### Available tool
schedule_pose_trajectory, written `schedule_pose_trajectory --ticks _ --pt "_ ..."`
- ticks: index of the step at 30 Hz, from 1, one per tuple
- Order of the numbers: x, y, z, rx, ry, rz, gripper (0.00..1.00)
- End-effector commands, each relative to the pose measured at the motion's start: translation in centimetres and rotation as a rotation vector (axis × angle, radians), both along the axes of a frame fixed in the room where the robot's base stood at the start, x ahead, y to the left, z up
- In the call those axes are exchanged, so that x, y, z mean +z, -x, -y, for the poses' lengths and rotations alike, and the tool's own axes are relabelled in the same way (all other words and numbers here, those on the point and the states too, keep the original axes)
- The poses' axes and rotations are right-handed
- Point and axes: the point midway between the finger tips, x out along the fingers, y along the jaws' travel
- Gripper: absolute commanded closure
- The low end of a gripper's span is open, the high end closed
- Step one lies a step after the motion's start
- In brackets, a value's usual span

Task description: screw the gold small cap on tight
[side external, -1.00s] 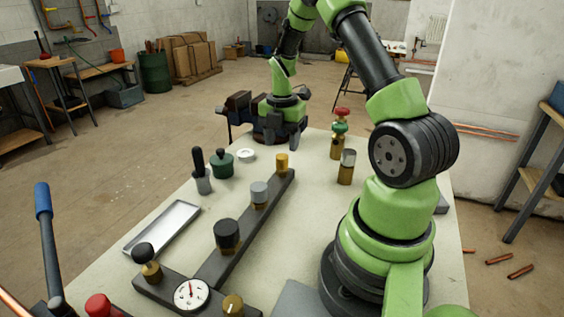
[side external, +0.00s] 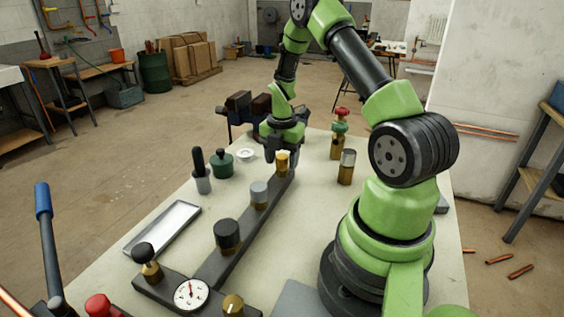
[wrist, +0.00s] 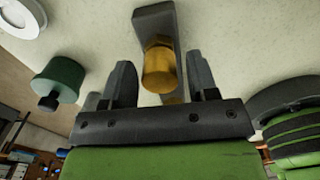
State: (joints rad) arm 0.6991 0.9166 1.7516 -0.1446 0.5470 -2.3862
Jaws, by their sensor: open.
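The gold small cap (side external: 282,159) sits upright at the far end of the dark manifold bar (side external: 222,258). In the wrist view the gold cap (wrist: 159,72) shows between my two fingers, with the bar's end (wrist: 154,20) behind it. My gripper (side external: 283,154) is at the cap, one finger on each side. In the wrist view my gripper (wrist: 160,74) is open, with a visible gap between each finger and the cap. The cap's thread and how far it is seated are hidden.
Along the bar stand a grey cap (side external: 259,190), a black cap (side external: 227,234) and a pressure gauge (side external: 191,294). A green knob (side external: 221,163) and a white ring (side external: 245,154) lie left of my gripper. A brass cylinder (side external: 346,167) and a red-topped valve (side external: 341,113) stand right.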

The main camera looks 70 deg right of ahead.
Motion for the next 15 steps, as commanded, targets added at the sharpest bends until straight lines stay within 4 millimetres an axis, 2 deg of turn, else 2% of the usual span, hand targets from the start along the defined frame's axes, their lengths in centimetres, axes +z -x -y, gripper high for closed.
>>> schedule_pose_trajectory --ticks 3,9,13,15 --pt "0.02 -0.01 0.01 0.000 0.000 0.000 0.49" --pt "0.03 -0.01 0.01 0.001 0.000 0.000 0.95" --pt "0.03 -0.01 0.01 -0.028 0.000 0.000 0.97" --pt "0.03 -0.01 0.01 -0.103 0.000 0.000 0.97"
